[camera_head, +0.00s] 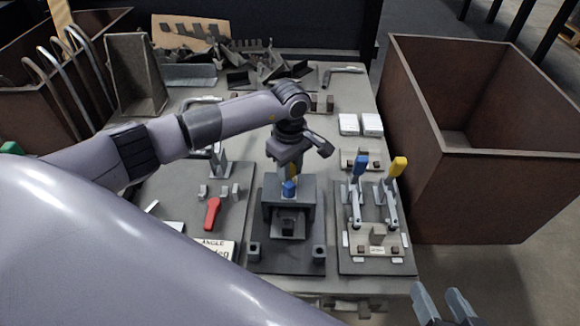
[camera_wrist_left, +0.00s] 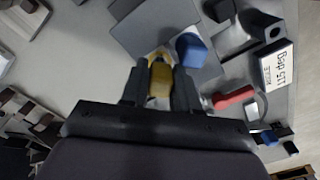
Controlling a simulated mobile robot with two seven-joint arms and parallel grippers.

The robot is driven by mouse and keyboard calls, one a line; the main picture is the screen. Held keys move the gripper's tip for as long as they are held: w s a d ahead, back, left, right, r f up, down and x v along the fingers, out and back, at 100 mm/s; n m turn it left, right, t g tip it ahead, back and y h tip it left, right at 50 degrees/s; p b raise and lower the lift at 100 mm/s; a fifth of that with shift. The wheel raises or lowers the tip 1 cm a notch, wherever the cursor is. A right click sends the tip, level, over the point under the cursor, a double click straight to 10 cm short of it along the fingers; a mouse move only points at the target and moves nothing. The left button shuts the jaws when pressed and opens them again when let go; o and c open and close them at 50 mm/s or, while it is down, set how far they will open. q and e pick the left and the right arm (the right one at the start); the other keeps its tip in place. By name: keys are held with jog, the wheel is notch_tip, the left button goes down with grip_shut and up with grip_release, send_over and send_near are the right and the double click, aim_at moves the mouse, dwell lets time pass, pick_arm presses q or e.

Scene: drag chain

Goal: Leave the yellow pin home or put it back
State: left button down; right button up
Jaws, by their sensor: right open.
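The yellow pin (camera_head: 293,171) stands at the dark fixture block (camera_head: 273,213), just behind the blue pin (camera_head: 289,188). My left gripper (camera_head: 296,158) is above the block, pointing down, with its fingers on both sides of the yellow pin. In the left wrist view the yellow pin (camera_wrist_left: 160,82) fills the gap between the two fingers. The blue pin (camera_wrist_left: 192,48) is beside it, outside the fingers. The pin's lower end is hidden, so I cannot tell how deep it sits. My right gripper (camera_head: 446,304) is open and empty at the bottom right, off the table's front edge.
A red handle (camera_head: 212,212) is left of the block. A toggle-clamp plate with blue (camera_head: 360,165) and yellow (camera_head: 398,167) handles is on the right. A large brown bin (camera_head: 410,120) stands right of the table. Metal brackets (camera_head: 265,70) lie at the back.

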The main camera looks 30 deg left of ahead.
pick_arm(q)
jog(key=shift+r+p, duration=1.85)
jog(key=shift+r, duration=0.7)
